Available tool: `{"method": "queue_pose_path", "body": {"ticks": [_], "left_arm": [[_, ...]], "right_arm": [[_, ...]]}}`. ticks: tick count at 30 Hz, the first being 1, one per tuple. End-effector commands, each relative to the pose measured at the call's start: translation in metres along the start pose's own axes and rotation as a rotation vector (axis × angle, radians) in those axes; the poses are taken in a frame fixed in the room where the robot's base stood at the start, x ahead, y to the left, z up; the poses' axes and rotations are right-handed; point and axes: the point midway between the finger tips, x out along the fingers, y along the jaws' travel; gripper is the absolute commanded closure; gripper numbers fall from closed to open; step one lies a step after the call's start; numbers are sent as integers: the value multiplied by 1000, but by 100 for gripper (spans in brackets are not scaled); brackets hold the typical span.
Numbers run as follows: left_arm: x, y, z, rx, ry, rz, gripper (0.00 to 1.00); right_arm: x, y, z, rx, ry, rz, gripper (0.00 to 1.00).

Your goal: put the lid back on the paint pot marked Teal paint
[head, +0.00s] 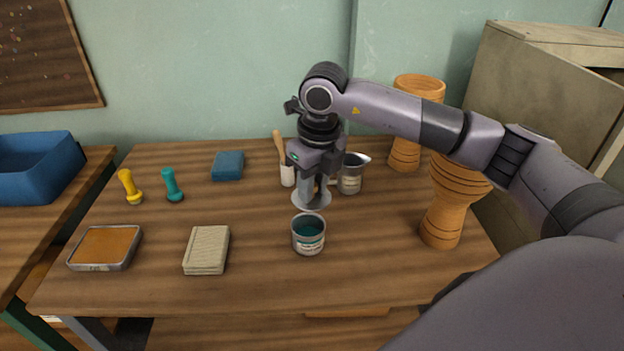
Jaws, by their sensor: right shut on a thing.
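The open paint pot (309,240) with teal paint inside stands upright on the table, with a pale label on its front that is too small to read. My right gripper (313,186) is shut on a round grey lid (312,201), pointing down. The lid is just behind the pot in the picture, roughly level; its exact height above the table is hard to tell. The fingertips are partly hidden by the gripper body. My left gripper is not in view.
Goblet drums (444,215) stand at the right.

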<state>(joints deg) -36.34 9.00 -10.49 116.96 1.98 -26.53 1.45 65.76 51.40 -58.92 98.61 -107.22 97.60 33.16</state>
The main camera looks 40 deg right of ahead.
Motion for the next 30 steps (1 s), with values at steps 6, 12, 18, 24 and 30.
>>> {"method": "queue_pose_path", "body": {"ticks": [6,12,18,24,30], "left_arm": [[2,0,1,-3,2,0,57],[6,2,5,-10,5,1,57],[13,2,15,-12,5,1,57],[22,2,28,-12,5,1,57],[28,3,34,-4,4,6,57]], "right_arm": [[5,0,-1,-19,-1,3,100],[13,0,-2,-19,-1,3,100],[29,0,-4,-19,-1,2,100],[50,0,-6,-18,-1,2,100],[65,0,-8,-18,-1,2,100]]}}
